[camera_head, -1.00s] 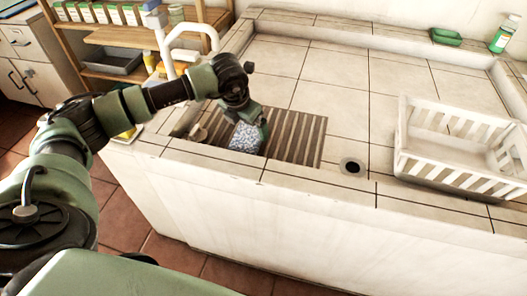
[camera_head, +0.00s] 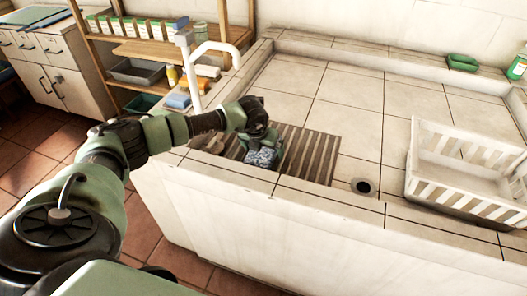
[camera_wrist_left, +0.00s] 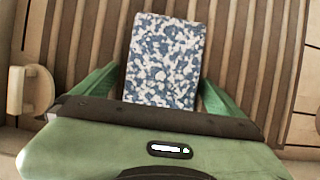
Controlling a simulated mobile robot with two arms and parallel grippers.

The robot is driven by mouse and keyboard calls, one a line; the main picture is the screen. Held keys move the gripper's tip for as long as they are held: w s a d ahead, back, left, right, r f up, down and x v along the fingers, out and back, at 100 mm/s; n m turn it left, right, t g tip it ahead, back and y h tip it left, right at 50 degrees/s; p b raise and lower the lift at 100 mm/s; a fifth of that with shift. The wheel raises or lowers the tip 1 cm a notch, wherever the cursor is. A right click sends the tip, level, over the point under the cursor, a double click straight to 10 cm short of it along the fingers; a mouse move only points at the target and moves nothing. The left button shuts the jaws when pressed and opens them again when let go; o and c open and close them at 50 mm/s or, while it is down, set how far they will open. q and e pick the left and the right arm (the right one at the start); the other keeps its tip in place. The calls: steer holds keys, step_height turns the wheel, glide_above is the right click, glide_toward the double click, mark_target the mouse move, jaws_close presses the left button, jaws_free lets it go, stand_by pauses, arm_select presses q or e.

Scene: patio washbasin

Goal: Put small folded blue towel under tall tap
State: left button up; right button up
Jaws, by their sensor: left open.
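The small folded towel (camera_head: 262,157), mottled blue and white, lies on the brown slatted rack (camera_head: 318,160) near the basin's front wall. In the left wrist view the towel (camera_wrist_left: 163,60) lies between the two green fingers of my left gripper (camera_wrist_left: 160,82). The gripper is open, with one finger on each side; I cannot tell if they touch the towel. In the head view my left gripper (camera_head: 264,146) is low over the towel and partly hides it. The tall white tap (camera_head: 217,47) stands at the basin's left side, left of and behind the towel. My right gripper is not in view.
A white slatted crate (camera_head: 425,165) stands at right in the basin, by the round drain (camera_head: 363,187). A beige object (camera_wrist_left: 30,90) is left of my gripper. A green dish (camera_head: 462,62) sits on the back ledge. The tiled middle is clear.

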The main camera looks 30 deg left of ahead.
arm_select(q)
steer(key=c, duration=1.8)
steer(key=shift+r, duration=0.1)
steer(key=shift+c, duration=0.2)
